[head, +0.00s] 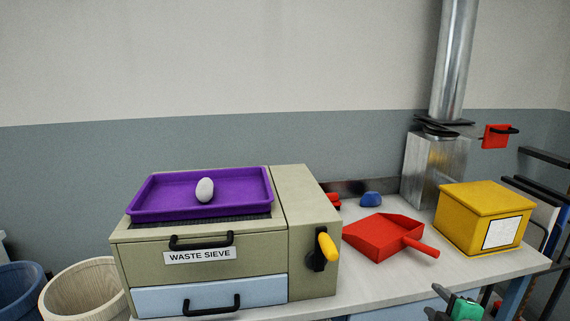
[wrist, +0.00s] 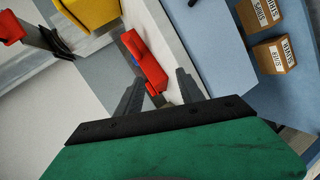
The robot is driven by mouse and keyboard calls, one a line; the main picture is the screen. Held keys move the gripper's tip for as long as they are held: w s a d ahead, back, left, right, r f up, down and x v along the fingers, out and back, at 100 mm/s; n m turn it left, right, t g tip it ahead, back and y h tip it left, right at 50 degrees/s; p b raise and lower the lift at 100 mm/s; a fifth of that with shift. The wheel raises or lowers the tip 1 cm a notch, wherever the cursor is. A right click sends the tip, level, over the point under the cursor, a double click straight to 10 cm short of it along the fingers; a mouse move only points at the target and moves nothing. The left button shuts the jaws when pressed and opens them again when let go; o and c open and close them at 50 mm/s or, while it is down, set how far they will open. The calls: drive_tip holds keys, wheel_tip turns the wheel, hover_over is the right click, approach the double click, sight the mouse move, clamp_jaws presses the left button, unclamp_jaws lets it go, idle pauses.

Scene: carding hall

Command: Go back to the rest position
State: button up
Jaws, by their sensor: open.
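My gripper (head: 434,301) shows at the lower right of the head view, in front of the bench edge, with part of its green body cut off by the frame. In the wrist view its two dark fingers (wrist: 160,78) stand apart with nothing held between them. In the head view the red dustpan (head: 375,238) lies on the bench, apart from my gripper.
The waste sieve (head: 200,236) carries a purple tray (head: 150,206) with a white egg-shaped piece (head: 205,190). A yellow box (head: 470,228), a blue lump (head: 371,199) and a metal duct (head: 457,60) stand right. Bins (head: 80,290) stand left. Labelled cartons (wrist: 273,56) show in the wrist view.

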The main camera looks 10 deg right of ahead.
drive_tip(key=w+a+m+g+y+p, duration=0.1)
drive_tip(key=a+m+g+y+p, duration=0.4)
drive_tip(key=a, duration=1.3)
drive_tip(key=s+a+r+m+g+h+p, duration=0.1)
drive_tip(key=s+a+r+m+g+p, duration=0.2)
drive_tip(key=s+a+m+g, duration=0.2)
drive_tip(key=s+a+m, duration=0.2)
drive_tip(key=s+a, duration=0.2)
drive_tip(key=shift+a+r+h, duration=0.15)
drive_tip(key=shift+r+h, duration=0.1)
drive_tip(key=shift+h, duration=0.05)
